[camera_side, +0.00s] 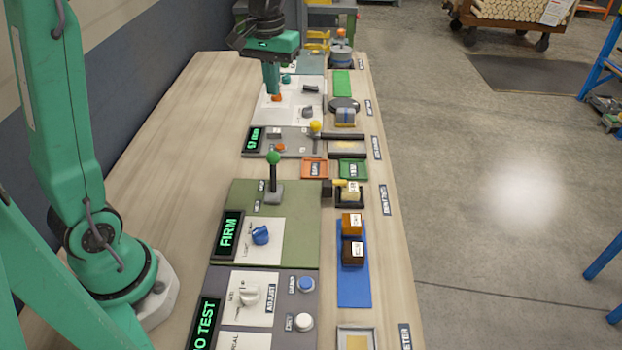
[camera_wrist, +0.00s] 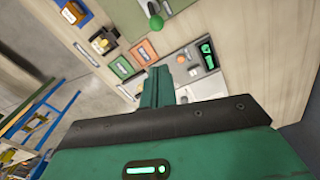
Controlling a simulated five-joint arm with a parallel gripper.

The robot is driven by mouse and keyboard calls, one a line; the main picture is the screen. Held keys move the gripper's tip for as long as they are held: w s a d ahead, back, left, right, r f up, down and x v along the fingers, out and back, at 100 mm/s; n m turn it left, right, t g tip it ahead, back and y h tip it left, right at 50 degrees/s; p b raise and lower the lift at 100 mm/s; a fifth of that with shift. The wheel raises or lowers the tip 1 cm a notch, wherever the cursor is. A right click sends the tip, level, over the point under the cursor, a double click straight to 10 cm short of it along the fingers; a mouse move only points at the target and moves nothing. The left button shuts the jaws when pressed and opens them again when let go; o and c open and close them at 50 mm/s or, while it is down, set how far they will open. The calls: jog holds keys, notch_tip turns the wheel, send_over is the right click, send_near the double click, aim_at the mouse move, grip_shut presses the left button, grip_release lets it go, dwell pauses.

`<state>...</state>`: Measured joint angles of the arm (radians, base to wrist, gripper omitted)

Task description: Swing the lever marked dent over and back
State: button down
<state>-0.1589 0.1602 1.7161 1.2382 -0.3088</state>
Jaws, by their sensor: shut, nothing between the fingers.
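A lever with a green ball knob (camera_side: 273,158) stands upright on a grey base on the green panel (camera_side: 300,200), whose display reads FIRM. Its green ball also shows in the wrist view (camera_wrist: 156,23). A second, smaller lever with a yellow ball (camera_side: 315,127) is on the grey panel behind it. The small lettering by the levers is too small to read, so I cannot tell which is marked dent. My gripper (camera_side: 272,90) points down over the white panel (camera_side: 290,112), beyond both levers. Its fingers (camera_wrist: 160,75) are together and empty, apart from the green-ball lever.
Blocks stand on a blue mat (camera_side: 354,290) nearer the camera. A blue knob (camera_side: 261,235) is in front of the green-ball lever. The table's left side is bare wood (camera_side: 190,130).

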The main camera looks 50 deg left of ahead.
jog(key=w+a+f+n+g, duration=0.1)
jog(key=w+a+f, duration=0.1)
jog(key=w+f, duration=0.2)
jog(key=shift+w+a+g, duration=0.3)
jog(key=shift+a, duration=0.1)
jog(key=shift+f, duration=0.15)
send_over(273, 170)
jog(key=w+a, duration=0.3)
jog(key=w, duration=0.1)
notch_tip(273, 170, down, 10)
jog(key=shift+f, duration=0.2)
